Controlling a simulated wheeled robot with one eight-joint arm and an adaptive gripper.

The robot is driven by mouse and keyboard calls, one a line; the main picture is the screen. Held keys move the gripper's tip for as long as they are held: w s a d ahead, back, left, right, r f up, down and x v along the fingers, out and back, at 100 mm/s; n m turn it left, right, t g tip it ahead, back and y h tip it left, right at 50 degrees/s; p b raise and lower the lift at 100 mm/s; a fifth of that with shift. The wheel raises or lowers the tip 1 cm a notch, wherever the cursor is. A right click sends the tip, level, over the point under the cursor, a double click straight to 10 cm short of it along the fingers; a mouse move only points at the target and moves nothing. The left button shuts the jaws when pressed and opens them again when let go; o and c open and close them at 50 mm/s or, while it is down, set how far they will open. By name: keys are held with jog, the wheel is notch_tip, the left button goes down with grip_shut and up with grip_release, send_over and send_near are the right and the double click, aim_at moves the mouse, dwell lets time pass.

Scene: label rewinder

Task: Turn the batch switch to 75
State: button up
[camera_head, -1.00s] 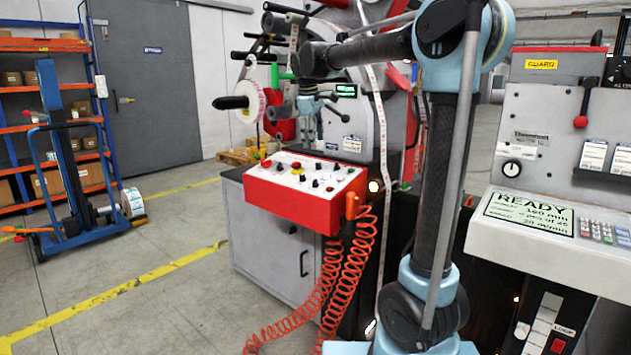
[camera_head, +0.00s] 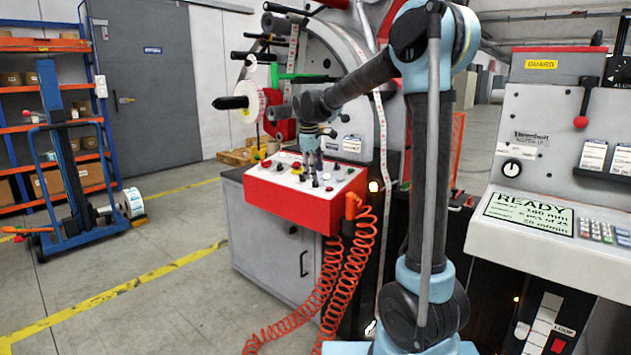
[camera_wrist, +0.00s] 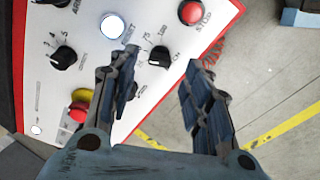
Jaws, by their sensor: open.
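The batch switch is a black knob (camera_wrist: 159,57) on a white panel, between my open fingertips in the wrist view. Marks reading 75 and 100 are printed above it, and a label partly reading "CH" is at its right. I cannot tell for certain which mark the knob points at. My gripper (camera_wrist: 160,75) is open and empty, one finger on each side of the knob; contact is not visible. In the head view my gripper (camera_head: 315,174) points down just over the red control box (camera_head: 290,211) and hides part of its top.
In the wrist view a red button (camera_wrist: 191,12), a lit white button (camera_wrist: 112,26), another black knob (camera_wrist: 63,57) and a red-and-yellow button (camera_wrist: 78,108) surround the switch. Orange coiled hoses (camera_head: 345,265) hang at the box's right. The floor in front is clear.

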aim_at(315, 183)
jog(key=shift+x, duration=2)
jog(key=c, duration=1.1)
jog(key=shift+o, duration=0.2)
jog(key=shift+d, duration=0.2)
jog(key=shift+a, duration=0.1)
